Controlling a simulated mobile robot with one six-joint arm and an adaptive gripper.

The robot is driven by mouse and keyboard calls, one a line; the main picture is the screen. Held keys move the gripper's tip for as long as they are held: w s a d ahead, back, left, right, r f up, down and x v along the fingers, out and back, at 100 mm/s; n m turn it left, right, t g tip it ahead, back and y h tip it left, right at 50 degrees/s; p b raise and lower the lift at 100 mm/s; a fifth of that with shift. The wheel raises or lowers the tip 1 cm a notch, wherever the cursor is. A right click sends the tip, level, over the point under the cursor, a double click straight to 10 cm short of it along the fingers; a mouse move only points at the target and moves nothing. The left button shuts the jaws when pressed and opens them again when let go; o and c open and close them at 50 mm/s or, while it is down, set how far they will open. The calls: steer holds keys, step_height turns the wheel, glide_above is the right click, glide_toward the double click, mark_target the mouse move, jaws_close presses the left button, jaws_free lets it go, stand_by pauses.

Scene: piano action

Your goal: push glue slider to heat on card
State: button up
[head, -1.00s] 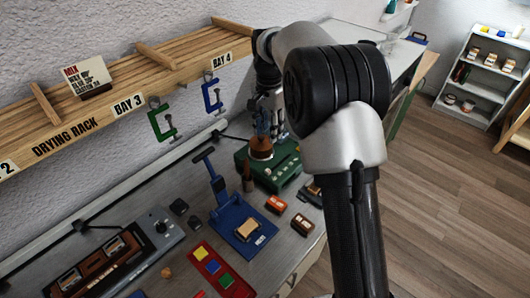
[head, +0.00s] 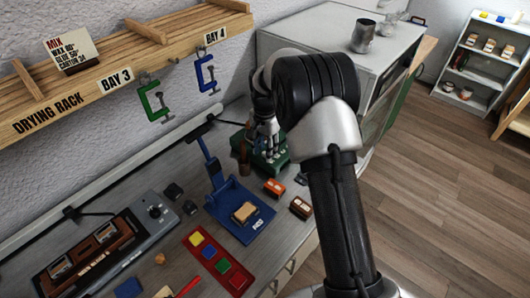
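The mix card (head: 73,54) stands on the drying rack at upper left; it has a MIX heading and lines for wax, glue and castor. The glue line seems to read 50, but the print is small. A dark control panel (head: 160,209) with a knob and two brown windows lies at lower left. I cannot make out which part, if any, is the glue slider. My gripper (head: 269,150) points down over the green block (head: 275,166) at the back of the bench, far from the panel. Its fingers are small and partly hidden, so their opening is unclear.
A blue press (head: 240,210) with a tan block stands mid-bench, beside a red tray (head: 218,262) of coloured squares. Small orange (head: 274,187) and brown (head: 300,207) blocks lie to its right. Clamps (head: 154,99) hang under the rack. A metal cup (head: 363,36) stands on the grey cabinet.

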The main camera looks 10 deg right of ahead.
steer(key=shift+f, duration=0.45)
steer(key=shift+c, duration=0.2)
jaws_close()
stand_by(0.4)
